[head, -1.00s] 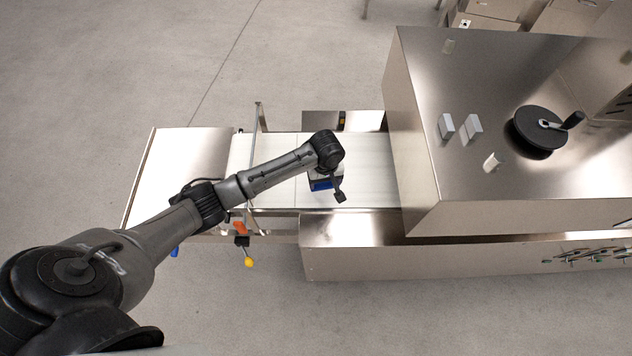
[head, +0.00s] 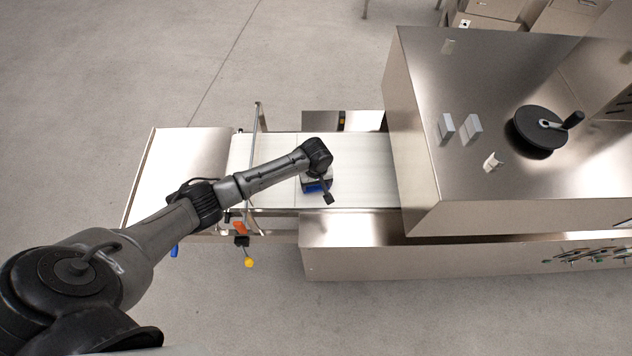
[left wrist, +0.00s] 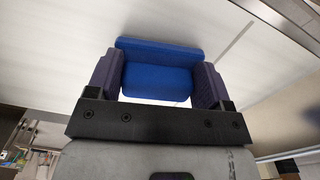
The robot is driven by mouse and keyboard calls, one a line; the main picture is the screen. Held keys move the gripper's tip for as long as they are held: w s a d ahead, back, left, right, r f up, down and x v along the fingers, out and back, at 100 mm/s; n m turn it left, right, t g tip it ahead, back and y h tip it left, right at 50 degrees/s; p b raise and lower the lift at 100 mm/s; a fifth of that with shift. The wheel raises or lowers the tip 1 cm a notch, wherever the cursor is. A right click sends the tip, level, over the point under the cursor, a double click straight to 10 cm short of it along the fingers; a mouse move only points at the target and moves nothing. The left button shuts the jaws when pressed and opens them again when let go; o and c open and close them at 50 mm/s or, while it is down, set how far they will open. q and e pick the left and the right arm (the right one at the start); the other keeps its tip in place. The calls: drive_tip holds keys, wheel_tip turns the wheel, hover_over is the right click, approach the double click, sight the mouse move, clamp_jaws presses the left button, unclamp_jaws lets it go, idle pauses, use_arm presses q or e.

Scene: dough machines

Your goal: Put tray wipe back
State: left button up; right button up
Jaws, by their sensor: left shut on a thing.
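The tray wipe (left wrist: 157,80) is a blue block with a wider blue strip along its far edge in the left wrist view. My left gripper (left wrist: 156,88) is shut on it, with one dark finger pad at each side. In the head view, the blue of the wipe (head: 313,188) shows just below my left wrist, over the white conveyor belt (head: 365,170). My wrist hides much of the gripper there. I cannot tell whether the wipe touches the belt. My right gripper is not in view.
A large steel machine housing (head: 415,130) stands at the belt's right end, with a black handwheel (head: 537,130) on top. A bare steel tray surface (head: 180,165) lies at the left end. A thin upright frame (head: 257,125) crosses the belt behind my forearm. Cardboard boxes (head: 490,15) stand at the back.

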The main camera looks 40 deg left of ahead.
use_arm(q)
drive_tip(key=shift+f, duration=0.1)
drive_tip(key=shift+f, duration=0.1)
drive_tip(key=o, duration=0.9)
